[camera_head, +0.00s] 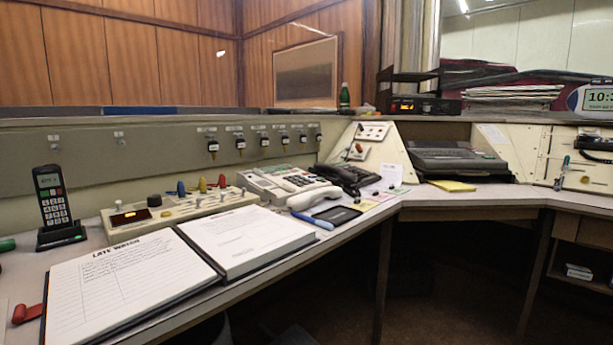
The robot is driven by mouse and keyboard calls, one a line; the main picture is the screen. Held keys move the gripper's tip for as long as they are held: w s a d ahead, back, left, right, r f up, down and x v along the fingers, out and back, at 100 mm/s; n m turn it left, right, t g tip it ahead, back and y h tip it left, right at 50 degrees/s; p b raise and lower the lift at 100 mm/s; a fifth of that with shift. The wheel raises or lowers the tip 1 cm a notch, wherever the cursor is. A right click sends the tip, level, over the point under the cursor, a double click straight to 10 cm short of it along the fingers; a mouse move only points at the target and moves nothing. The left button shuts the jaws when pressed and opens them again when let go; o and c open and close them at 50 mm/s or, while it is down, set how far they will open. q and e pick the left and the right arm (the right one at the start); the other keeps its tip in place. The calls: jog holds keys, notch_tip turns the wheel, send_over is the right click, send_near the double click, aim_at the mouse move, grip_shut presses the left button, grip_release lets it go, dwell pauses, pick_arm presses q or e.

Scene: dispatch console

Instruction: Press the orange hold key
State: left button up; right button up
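No key that I can clearly make out as the orange hold key shows in this view. A beige push-button desk phone (284,184) sits on the desk left of centre, its keys too small to tell apart. A beige control box (181,208) stands to its left, with a dark window holding a small orange-red light (131,216), a black knob (154,200) and blue, yellow and red levers on top. Neither of my grippers is in view.
An open logbook (131,277) covers the near left desk. A cordless phone (55,207) stands upright at far left, with a red object (27,313) at the front edge. A white handset (313,197), blue pen (313,220) and dark phone (347,177) crowd the middle.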

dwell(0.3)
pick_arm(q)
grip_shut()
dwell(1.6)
